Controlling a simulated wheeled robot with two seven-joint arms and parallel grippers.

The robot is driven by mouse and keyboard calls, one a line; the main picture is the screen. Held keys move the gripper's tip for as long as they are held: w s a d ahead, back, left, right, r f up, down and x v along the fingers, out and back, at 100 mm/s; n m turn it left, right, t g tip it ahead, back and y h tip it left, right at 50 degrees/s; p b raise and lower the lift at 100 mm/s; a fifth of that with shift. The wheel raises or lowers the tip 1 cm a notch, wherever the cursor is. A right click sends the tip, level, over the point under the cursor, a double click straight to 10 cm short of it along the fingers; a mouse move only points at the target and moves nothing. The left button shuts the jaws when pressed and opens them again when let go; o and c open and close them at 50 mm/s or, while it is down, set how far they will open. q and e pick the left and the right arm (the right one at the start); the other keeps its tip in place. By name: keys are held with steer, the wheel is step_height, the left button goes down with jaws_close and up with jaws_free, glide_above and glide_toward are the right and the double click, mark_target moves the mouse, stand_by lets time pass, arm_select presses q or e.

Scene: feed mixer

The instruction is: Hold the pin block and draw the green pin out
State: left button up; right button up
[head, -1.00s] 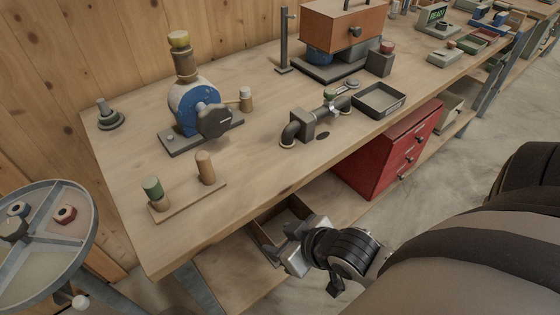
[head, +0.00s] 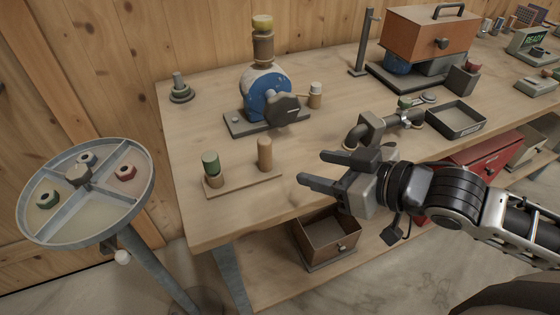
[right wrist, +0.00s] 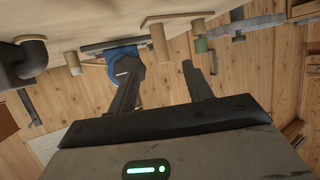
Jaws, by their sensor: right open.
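The green pin (head: 210,160) stands upright in a short wooden block (head: 214,181) at the left end of a flat wooden board (head: 242,181). A plain wooden post (head: 265,153) stands at the board's right end. My right gripper (head: 311,167) is open and empty, to the right of the post and apart from it, with its fingers pointing left. In the right wrist view, the post (right wrist: 158,42) and the green pin (right wrist: 201,45) hang upside down beyond the open fingers (right wrist: 160,82). My left gripper is not in view.
A blue-fronted machine (head: 266,92) stands behind the board. A pipe fitting (head: 375,127) and a dark tray (head: 456,118) lie behind my right gripper. A round divided tray (head: 86,215) stands off the bench's left end.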

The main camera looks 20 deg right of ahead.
glide_toward(270, 157)
steer(key=shift+x, duration=1.15)
steer(key=x, duration=0.9)
steer(key=shift+w, duration=0.15)
steer(key=shift+f, duration=0.1)
jaws_close()
